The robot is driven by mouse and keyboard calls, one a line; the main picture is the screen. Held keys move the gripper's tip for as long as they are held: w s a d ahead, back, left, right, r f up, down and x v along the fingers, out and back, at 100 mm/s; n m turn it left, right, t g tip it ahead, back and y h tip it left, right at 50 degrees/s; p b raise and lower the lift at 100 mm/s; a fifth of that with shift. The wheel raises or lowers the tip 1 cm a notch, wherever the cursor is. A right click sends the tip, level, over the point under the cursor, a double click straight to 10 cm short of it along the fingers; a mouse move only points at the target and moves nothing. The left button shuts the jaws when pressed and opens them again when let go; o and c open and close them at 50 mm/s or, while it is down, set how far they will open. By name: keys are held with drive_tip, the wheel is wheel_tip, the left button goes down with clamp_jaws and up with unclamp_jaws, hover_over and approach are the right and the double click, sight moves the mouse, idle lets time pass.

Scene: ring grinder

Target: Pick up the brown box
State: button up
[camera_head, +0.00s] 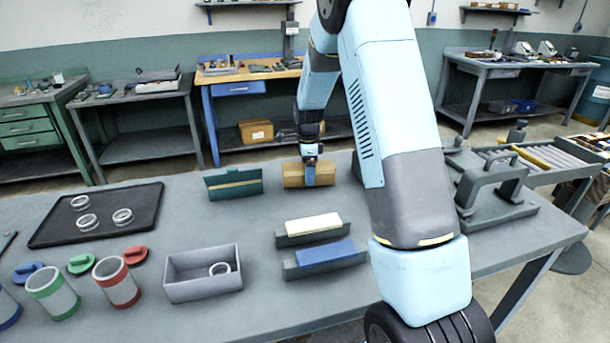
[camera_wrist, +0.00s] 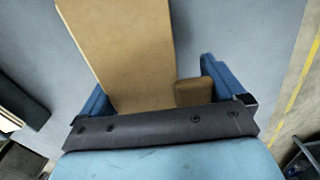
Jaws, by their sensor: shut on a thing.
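The brown box (camera_head: 294,176) is at the far side of the grey table, between the green holder and my arm. My gripper (camera_head: 311,176) reaches down onto it from above, with a blue finger against its near face. In the wrist view the box (camera_wrist: 125,45) passes between the blue fingers of my gripper (camera_wrist: 155,82). A small brown block-like piece (camera_wrist: 193,92) shows beside the right finger; I cannot tell whether it belongs to the box. My gripper is shut on the box. I cannot tell whether the box is clear of the tabletop.
A green holder (camera_head: 233,183) stands just left of the box. White (camera_head: 313,223) and blue (camera_head: 325,251) blocks sit in grey holders nearer. A black tray (camera_head: 60,228) with rings, a grey bin (camera_head: 203,287) and cups are at left. A grey machine (camera_head: 490,185) stands right.

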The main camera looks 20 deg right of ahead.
drive_tip(key=s+a+r, duration=0.2)
drive_tip(key=s+r, duration=0.4)
drive_tip(key=s+a+r, duration=0.3)
drive_tip(key=s+r, duration=0.2)
drive_tip(key=s, duration=0.2)
drive_tip(key=shift+a+r, duration=0.3)
drive_tip(key=shift+r, duration=0.1)
